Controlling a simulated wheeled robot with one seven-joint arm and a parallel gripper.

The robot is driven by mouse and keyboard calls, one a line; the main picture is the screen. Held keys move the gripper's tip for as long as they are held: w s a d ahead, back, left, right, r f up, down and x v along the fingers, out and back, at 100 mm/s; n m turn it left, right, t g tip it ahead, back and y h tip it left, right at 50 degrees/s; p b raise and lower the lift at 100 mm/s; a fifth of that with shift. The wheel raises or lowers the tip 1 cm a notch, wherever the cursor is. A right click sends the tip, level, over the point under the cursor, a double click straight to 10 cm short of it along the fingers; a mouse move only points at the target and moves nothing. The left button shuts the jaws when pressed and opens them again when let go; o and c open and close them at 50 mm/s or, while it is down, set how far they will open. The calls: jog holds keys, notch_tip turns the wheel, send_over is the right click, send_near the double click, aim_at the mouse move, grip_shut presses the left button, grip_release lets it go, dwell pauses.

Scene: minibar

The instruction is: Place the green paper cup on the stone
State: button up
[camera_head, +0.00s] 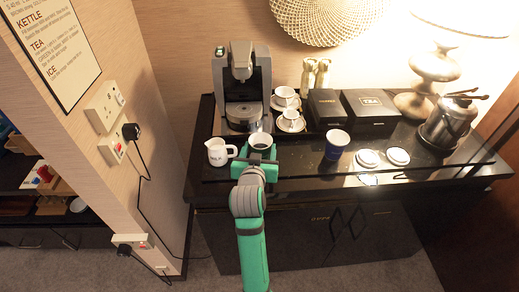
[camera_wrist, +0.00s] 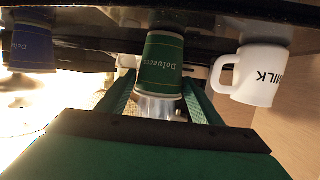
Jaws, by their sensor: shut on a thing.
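The green paper cup (camera_wrist: 162,62) stands between my gripper's fingers in the wrist view, which is upside down. The dark, glossy counter top (camera_head: 316,172) looks like stone. The cup is upright at or just above this surface; I cannot tell whether its base touches.
A white milk mug (camera_head: 217,153) stands close left of the cup. A blue paper cup (camera_head: 336,143) is to the right, with two white lids (camera_head: 368,158) beyond it. A coffee machine (camera_head: 242,86) stands behind. Open counter lies between the two paper cups.

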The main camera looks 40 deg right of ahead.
jog(key=shift+f, duration=0.1)
jog(key=o, duration=1.2)
